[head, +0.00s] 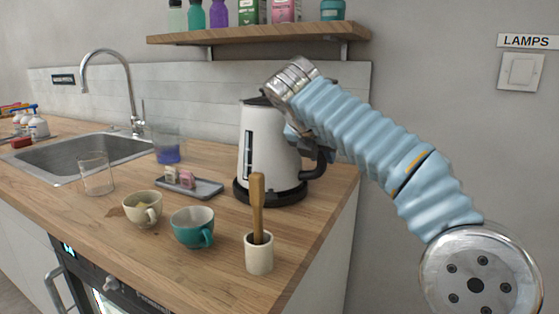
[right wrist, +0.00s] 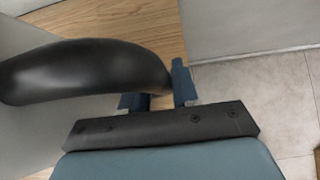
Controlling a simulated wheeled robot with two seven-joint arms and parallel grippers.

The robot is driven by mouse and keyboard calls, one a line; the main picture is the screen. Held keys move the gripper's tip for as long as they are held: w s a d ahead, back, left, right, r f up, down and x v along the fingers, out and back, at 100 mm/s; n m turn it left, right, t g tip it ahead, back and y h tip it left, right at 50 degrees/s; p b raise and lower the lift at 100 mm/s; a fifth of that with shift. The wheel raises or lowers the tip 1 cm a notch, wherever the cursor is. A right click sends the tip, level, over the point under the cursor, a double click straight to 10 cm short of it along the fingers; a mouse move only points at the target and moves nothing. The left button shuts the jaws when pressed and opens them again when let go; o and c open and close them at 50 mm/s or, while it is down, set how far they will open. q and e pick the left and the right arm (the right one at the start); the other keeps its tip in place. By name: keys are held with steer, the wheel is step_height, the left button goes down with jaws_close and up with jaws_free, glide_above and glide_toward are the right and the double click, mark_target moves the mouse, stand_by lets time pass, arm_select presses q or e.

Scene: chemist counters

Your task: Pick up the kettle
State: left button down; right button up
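The white kettle (head: 258,150) stands upright on its black base (head: 270,192) near the counter's right end. Its black handle (head: 320,163) points right. In the right wrist view the handle (right wrist: 85,75) is large, comes in from the left and covers part of one fingertip. My right gripper (right wrist: 160,92) has its fingers only a little apart, with the handle's end between them, and looks shut on it. In the head view my right arm reaches over the kettle's right side and its wrist hides part of the lid and upper handle. My left gripper is not in view.
A small cup with a wooden utensil (head: 259,254) stands in front of the kettle. A teal cup (head: 193,228), a cream cup (head: 143,209) and a grey tray (head: 205,189) are to the left. A shelf (head: 255,34) hangs above. The counter's right edge is close.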

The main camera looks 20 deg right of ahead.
jaws_close()
stand_by(0.8)
steer(key=shift+r, duration=0.15)
steer(key=shift+r, duration=0.15)
